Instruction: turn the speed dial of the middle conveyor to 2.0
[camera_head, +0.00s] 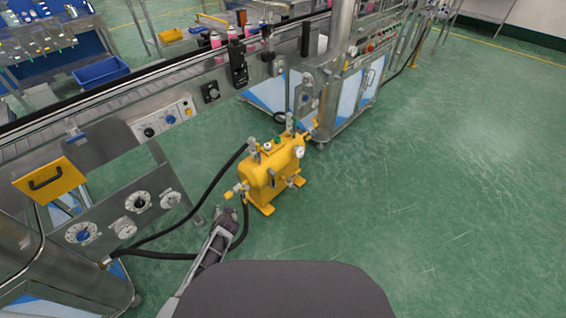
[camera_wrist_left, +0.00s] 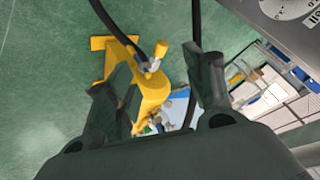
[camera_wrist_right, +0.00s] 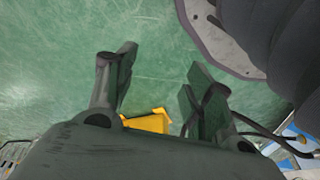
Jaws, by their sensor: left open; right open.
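In the head view, a white control strip on the conveyor side carries a black knob (camera_head: 149,132), a blue button (camera_head: 170,119) and smaller controls. A nearer steel panel holds several round dials with white scales, among them an upper dial (camera_head: 138,201) and a lower left dial (camera_head: 82,233). I cannot tell which is the middle conveyor's speed dial, nor read a setting. My left gripper (camera_wrist_left: 158,82) is open and empty above a yellow machine; part of a dial (camera_wrist_left: 288,8) shows top right. My right gripper (camera_wrist_right: 160,74) is open and empty over the floor.
The yellow machine (camera_head: 268,175) stands on the green floor with black hoses (camera_head: 205,195) running to the steel panel. A yellow plate with a black handle (camera_head: 50,178) sits at left. Open floor (camera_head: 450,180) lies to the right.

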